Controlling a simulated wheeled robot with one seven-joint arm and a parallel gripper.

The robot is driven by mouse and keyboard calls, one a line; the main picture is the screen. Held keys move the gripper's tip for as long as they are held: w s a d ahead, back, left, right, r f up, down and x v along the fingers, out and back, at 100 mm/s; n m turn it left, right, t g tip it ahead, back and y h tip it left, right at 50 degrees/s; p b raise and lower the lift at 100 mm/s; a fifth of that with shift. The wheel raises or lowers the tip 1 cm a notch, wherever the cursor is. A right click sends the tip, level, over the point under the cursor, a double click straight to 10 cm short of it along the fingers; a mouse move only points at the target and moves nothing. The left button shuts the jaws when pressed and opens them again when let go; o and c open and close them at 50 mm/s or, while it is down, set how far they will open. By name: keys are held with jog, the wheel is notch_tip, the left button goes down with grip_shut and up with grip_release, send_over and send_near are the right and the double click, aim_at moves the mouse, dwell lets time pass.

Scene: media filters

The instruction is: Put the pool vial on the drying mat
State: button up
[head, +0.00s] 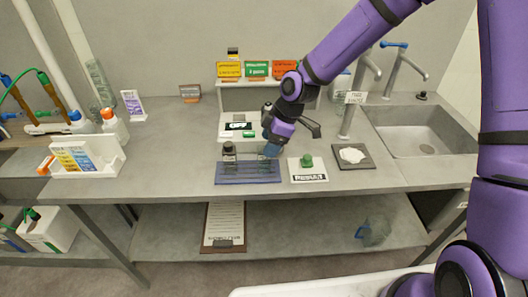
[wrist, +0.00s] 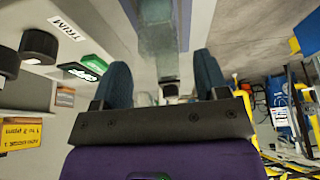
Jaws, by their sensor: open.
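My gripper (head: 270,148) is open and low over the right end of a blue-purple rack (head: 248,181) on the counter. In the wrist view its two dark teal fingers (wrist: 163,85) stand apart. A clear, glassy upright shape (wrist: 160,35) shows between and beyond them; I cannot tell if it is the pool vial. A black-capped vial (head: 229,150) stands at the rack's left end. Vial labels are not readable.
A white RESULT block (head: 308,178) with a green knob stands between rack and grey mat. A white instrument with an OFF display (head: 238,126) is behind the rack. The sink (head: 425,135) and taps are at right. The counter's front left is clear.

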jog(key=shift+v, duration=2.95)
jog(key=shift+d, duration=0.1)
jog(key=s+d+r+m+t+h, duration=0.1)
jog(key=s+d+r+m+h, duration=0.1)
jog(key=s+d+r+m, duration=0.4)
jog(key=s+d+r+m+t+h, duration=0.2)
jog(key=s+d+r+m+h, duration=0.15)
jog(key=d+r, duration=0.45)
jog(key=s+d+r+m, duration=0.2)
jog(key=s+r, duration=0.1)
jog(key=s, duration=0.2)
jog(key=s+d+r+m+t, duration=0.1)
jog(key=s+d+r+m, duration=0.2)
jog(key=s, duration=0.3)
jog(key=s+d+r+m+t+y, duration=0.1)
jog(key=s+d+r+m, duration=0.1)
jog(key=s, duration=0.3)
jog(key=shift+s+r+m, duration=0.4)
jog(key=shift+r+m, duration=0.15)
jog(key=shift+r, duration=0.3)
